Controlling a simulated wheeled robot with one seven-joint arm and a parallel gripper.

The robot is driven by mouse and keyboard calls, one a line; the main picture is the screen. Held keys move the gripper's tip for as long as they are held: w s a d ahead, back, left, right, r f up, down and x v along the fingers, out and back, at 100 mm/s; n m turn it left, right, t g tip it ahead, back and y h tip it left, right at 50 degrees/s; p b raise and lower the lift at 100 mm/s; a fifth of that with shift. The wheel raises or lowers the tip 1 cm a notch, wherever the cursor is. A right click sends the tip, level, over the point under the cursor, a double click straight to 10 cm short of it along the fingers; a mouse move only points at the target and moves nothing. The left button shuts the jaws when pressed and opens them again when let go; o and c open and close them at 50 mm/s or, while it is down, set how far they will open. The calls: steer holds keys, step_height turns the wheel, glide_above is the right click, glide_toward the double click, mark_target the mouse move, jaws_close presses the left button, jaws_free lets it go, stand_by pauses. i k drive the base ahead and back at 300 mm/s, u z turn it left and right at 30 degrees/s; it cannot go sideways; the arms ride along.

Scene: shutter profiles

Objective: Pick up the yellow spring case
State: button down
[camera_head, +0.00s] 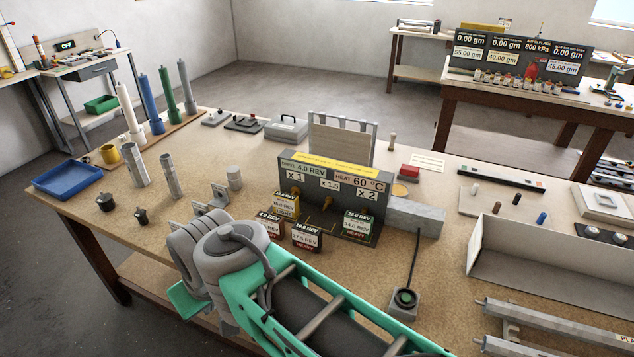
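A small box with a yellow face and a printed REV label (285,204) stands in front of the left part of the dark display unit (318,180); I take it to be the yellow spring case. Two similar dark cases with REV labels stand close in front of it, one at left (269,224) and one at right (306,238). A green-faced case (358,224) stands further right. My green and grey arm crosses the lower middle of the view, near the front of these cases.
Left on the bench (155,245) are a blue tray (68,178), a yellow cup (109,154), grey cylinders and tall coloured rods. A grey block (415,216) and a corded button box (404,302) are right of the display. A long grey trough (550,258) lies far right.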

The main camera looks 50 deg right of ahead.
mark_target(287, 205)
steer(key=z, duration=1.3)
steer(key=k, duration=0.55)
steer(key=u, duration=1.1)
steer(key=i, duration=1.3)
steer(key=u, duration=0.1)
